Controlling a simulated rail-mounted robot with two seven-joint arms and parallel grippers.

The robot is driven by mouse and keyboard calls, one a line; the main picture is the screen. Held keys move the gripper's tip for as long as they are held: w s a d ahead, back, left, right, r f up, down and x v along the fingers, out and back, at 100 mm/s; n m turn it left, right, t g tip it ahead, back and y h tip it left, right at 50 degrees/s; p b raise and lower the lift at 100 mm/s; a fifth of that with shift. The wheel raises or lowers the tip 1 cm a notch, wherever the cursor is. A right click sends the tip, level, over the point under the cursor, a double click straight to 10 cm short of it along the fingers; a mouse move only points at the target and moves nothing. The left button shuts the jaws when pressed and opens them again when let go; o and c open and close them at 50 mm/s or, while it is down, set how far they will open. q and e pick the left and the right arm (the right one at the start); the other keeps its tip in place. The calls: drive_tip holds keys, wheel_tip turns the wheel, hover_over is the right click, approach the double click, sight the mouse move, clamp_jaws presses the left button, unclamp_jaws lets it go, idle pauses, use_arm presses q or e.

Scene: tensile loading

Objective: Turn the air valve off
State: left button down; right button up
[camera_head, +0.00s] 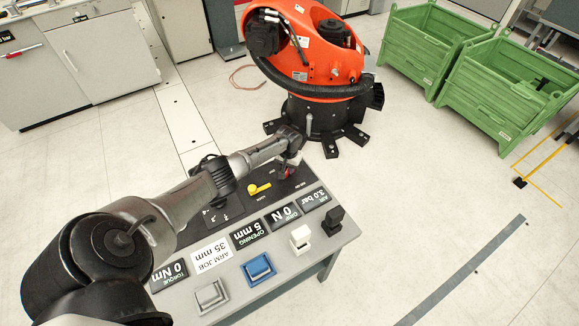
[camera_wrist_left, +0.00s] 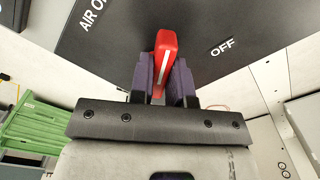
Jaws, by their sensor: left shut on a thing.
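The air valve's red handle (camera_wrist_left: 166,55), with a white line along it, is between the purple finger pads of my left gripper (camera_wrist_left: 163,78) in the wrist view. The gripper is shut on it. A dark panel lies behind, with an "AIR O…" label at left, partly cut off, and an "OFF" label (camera_wrist_left: 222,47) at right. The handle lies between the two labels. In the head view my left gripper (camera_head: 291,160) is at the far right part of the console, over the small red handle (camera_head: 287,171). My right gripper is not in view.
The grey console (camera_head: 345,236) has a yellow lever (camera_head: 259,188), display blocks including one reading "3.0 bar" (camera_head: 314,198), and grey, blue (camera_head: 258,268), white and black buttons along its front. An orange robot (camera_head: 318,62) stands close behind. Green crates (camera_head: 500,95) are at right.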

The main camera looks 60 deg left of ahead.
use_arm(q)
drive_tip(key=m, duration=0.3)
drive_tip(key=shift+a+m, duration=0.2)
drive_tip(key=shift+m, duration=0.1)
drive_tip(key=shift+s+a+m, duration=0.1)
drive_tip(key=shift+a+m, duration=0.05)
drive_tip(key=shift+m, duration=0.7)
drive_tip(key=shift+a+m, duration=0.1)
drive_tip(key=shift+m, duration=0.75)
drive_tip(key=c, duration=1.1)
unclamp_jaws()
drive_tip(key=shift+r+p, duration=1.7)
drive_tip(key=shift+r, duration=5.25)
